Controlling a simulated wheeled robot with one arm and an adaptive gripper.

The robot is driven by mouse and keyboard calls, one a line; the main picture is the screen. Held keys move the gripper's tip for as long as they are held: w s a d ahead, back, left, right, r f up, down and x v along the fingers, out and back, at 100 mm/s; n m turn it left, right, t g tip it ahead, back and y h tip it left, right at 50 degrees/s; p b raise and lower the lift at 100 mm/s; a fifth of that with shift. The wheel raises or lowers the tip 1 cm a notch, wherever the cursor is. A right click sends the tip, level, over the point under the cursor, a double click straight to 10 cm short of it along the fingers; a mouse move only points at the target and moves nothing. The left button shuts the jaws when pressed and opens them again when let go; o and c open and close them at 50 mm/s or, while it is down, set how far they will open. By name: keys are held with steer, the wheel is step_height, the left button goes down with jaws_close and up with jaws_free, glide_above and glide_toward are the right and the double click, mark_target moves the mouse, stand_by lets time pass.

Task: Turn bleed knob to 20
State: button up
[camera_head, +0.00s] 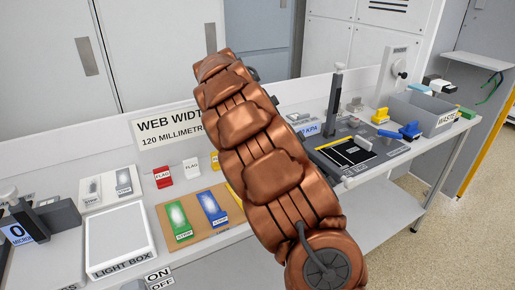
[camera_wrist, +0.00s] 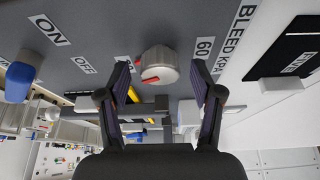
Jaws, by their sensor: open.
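The bleed knob (camera_wrist: 163,58) is a pale round knob in the upper middle of the wrist view, with a red mark on its face. It stands on a grey panel (camera_wrist: 100,20) beside a "60" label (camera_wrist: 204,47) and the words "BLEED KPA" (camera_wrist: 236,30). A small red mark also shows at its left edge. Another scale label is partly hidden near my left finger. My gripper (camera_wrist: 160,68) is open, its two dark fingers apart on either side of the knob in the picture. Contact cannot be told. In the head view my copper-coloured arm hides the gripper and knob.
The wrist view shows "ON" (camera_wrist: 49,29) and "OFF" (camera_wrist: 83,65) labels and a blue handle (camera_wrist: 19,80) at left. In the head view, a light box (camera_head: 118,238), a brown strip board (camera_head: 152,212) and a waste bin (camera_head: 425,112) stand on the bench.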

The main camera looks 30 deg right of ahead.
steer(key=v, duration=1.2)
stand_by(0.9)
